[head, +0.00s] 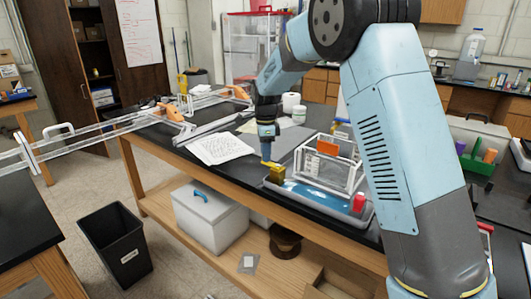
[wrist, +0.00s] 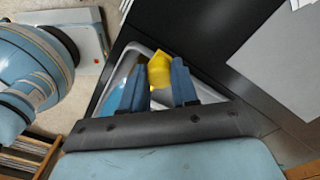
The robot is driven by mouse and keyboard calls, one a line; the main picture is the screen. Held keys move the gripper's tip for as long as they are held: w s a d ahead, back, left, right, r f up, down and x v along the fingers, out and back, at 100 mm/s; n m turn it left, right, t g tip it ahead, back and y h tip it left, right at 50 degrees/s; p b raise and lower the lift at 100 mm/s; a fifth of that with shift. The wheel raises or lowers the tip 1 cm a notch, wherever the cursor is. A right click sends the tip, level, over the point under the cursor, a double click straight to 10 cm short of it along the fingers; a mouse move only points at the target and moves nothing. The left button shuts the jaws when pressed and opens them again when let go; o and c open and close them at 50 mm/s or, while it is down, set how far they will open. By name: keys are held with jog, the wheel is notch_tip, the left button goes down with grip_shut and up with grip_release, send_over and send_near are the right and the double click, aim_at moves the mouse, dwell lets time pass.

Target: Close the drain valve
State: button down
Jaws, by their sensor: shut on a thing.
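A yellow valve-like piece (head: 277,174) stands at the left end of a grey tray (head: 308,208) on the black-topped bench. I take it as the drain valve, but its details are too small to read. My gripper (head: 266,157) points down at it from above. In the wrist view, the yellow piece (wrist: 159,71) sits between the two blue fingers of my gripper (wrist: 162,84), which are shut on it. The fingers hide part of its sides. A clear-walled tank frame (head: 330,165) with an orange part stands on the tray.
A red-capped item (head: 358,202) is at the tray's right end. Clear rails with orange clamps (head: 166,111) span to another bench. A black bin (head: 115,245) stands on the floor.

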jog(key=c, duration=0.8)
grip_release()
jog(key=shift+c, duration=0.2)
notch_tip(320, 180, up, 14)
jog(key=shift+f, duration=0.15)
jog(key=shift+w, duration=0.1)
